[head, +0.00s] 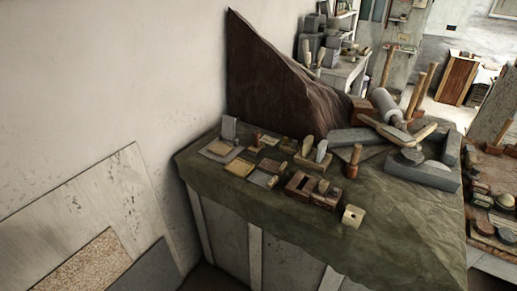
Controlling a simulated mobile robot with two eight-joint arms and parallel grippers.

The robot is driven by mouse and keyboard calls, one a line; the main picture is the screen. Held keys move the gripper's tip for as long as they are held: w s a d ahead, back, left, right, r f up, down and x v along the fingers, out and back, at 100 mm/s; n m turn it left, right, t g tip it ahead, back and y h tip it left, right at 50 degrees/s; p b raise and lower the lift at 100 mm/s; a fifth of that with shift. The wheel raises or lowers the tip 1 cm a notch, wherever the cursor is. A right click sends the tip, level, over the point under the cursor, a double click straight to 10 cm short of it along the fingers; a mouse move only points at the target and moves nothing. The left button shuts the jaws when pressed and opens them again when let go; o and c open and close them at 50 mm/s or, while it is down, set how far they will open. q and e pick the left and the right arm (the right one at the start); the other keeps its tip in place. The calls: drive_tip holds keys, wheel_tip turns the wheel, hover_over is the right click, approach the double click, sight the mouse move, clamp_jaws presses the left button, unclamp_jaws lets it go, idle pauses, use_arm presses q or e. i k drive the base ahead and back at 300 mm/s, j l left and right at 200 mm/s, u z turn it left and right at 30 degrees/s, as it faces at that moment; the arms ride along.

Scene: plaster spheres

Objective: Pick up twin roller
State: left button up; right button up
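A pale grey cylinder (384,103) with light wooden bars beside it lies at the back right of the cloth-covered bench. It looks like a roller, but I cannot tell whether it is the twin roller. Tools around it hide parts of it. A small cream block with a dark hole (353,216) sits near the bench's front edge. Neither of my grippers is in view.
The bench has a green cloth (400,235). Small wooden blocks and trays (238,167) crowd its left and middle. A grey stone tray (425,174) and upright mallets stand at right. A large dark rock slab (275,80) rises behind. The front right cloth is clear.

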sight(257, 148)
drive_tip(key=j+z, duration=0.1)
drive_tip(key=z, duration=0.35)
drive_tip(key=i+j+z, duration=0.1)
drive_tip(key=z, duration=0.35)
drive_tip(key=j+z, duration=0.25)
drive_tip(key=z, duration=0.2)
drive_tip(key=j+z, duration=0.3)
drive_tip(key=j, duration=0.2)
drive_tip(key=k+j+z, duration=0.1)
drive_tip(key=j+z, duration=0.15)
drive_tip(key=j, duration=0.25)
